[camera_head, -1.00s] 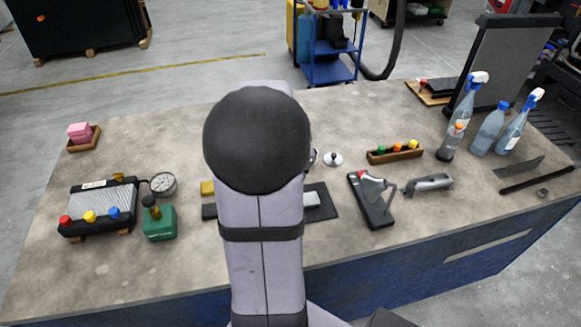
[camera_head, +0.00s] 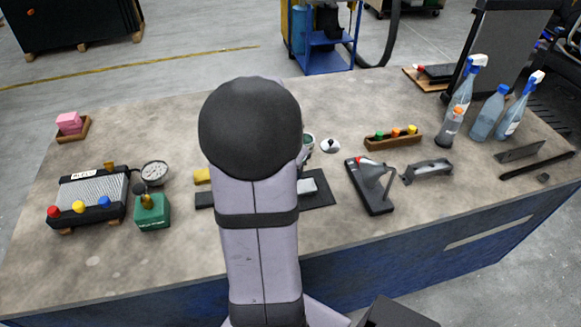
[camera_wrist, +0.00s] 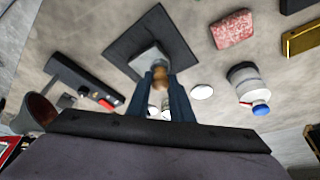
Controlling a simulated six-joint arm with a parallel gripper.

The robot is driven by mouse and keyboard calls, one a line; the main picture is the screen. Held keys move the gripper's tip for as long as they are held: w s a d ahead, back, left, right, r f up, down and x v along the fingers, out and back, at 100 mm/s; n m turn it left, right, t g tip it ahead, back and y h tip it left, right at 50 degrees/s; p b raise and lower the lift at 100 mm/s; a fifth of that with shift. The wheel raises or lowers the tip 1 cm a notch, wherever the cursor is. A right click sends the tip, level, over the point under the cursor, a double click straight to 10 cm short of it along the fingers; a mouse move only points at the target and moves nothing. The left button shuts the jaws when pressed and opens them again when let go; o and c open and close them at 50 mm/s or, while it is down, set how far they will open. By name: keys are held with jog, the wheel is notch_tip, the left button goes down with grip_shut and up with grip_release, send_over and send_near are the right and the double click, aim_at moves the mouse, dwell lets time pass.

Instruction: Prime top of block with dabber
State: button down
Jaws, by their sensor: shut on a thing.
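A pale grey block (camera_wrist: 150,60) lies on a dark square mat (camera_wrist: 126,45) in the wrist view. The block (camera_head: 307,185) and mat (camera_head: 321,199) show partly beside my arm in the head view. My gripper (camera_wrist: 164,88) is shut on the dabber (camera_wrist: 160,79), whose brown part shows between the blue-grey fingers. The dabber overlaps the block's near edge in the picture. I cannot tell whether they touch. In the head view my arm hides the gripper and the dabber.
A white lid (camera_head: 330,146) and a blue-capped bottle (camera_wrist: 248,88) stand nearby. A red-speckled block (camera_wrist: 232,28) and a brass block (camera_wrist: 303,38) lie to one side. A black tool (camera_head: 370,186) lies right of the mat, a green box (camera_head: 153,212) left. Bare bench separates them.

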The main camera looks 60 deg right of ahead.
notch_tip(320, 180, down, 2)
jog(key=shift+b, duration=0.5)
jog(key=shift+s+d+f+p, duration=0.4)
jog(key=shift+s+d, duration=0.1)
jog(key=shift+s, duration=0.05)
jog(key=s+d+p, duration=0.4)
jog(key=shift+s+d, duration=0.1)
jog(key=shift+s, duration=0.1)
jog(key=w+a+b, duration=0.2)
jog(key=shift+w+a+f, duration=0.15)
jog(key=shift+w+f, duration=0.15)
jog(key=shift+w+a+b, duration=1.25)
jog(key=shift+w+b, duration=0.1)
jog(key=shift+b, duration=0.05)
jog(key=shift+w+a+r, duration=0.15)
jog(key=shift+a+r, duration=0.05)
jog(key=shift+r, duration=0.15)
notch_tip(320, 180, up, 8)
jog(key=p, duration=0.5)
jog(key=shift+f, duration=0.1)
jog(key=shift+w, duration=0.1)
